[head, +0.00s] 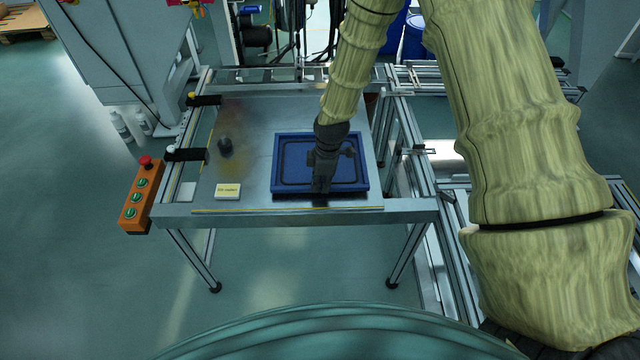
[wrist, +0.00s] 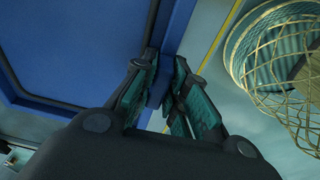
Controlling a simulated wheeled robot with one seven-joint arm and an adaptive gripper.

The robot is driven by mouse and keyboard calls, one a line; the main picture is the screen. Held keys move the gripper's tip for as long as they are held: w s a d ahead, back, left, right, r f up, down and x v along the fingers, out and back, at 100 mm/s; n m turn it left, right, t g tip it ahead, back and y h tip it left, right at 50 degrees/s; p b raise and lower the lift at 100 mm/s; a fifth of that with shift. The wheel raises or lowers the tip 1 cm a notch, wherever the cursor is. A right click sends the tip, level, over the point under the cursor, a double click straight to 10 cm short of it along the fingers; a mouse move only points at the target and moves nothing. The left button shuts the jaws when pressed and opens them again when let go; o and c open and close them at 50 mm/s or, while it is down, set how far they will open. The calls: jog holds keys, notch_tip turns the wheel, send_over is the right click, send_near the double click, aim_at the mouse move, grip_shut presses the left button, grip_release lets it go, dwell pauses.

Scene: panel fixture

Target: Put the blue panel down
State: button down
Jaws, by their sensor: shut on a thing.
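The blue panel (head: 295,162) is a flat rectangular piece with a raised rim and a dark inner outline. It lies flat over the right half of the metal table top (head: 250,125). I cannot tell whether it touches the surface or hangs just above it. My gripper (head: 321,187) reaches down over the panel to its near edge and is shut on that edge. In the wrist view the panel (wrist: 75,45) fills the upper left, and its rim runs between the two fingers of my gripper (wrist: 165,75). My arm hides part of the panel's middle.
Left of the panel, the table holds a dark knob (head: 225,147), a small labelled block (head: 228,191) and two black clamps (head: 187,154) at the left edge. An orange button box (head: 142,197) hangs at the front left corner. Aluminium frames (head: 415,150) stand close on the right.

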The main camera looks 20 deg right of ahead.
jog(key=shift+f, duration=0.7)
jog(key=c, duration=1.4)
grip_release()
jog(key=shift+c, duration=0.2)
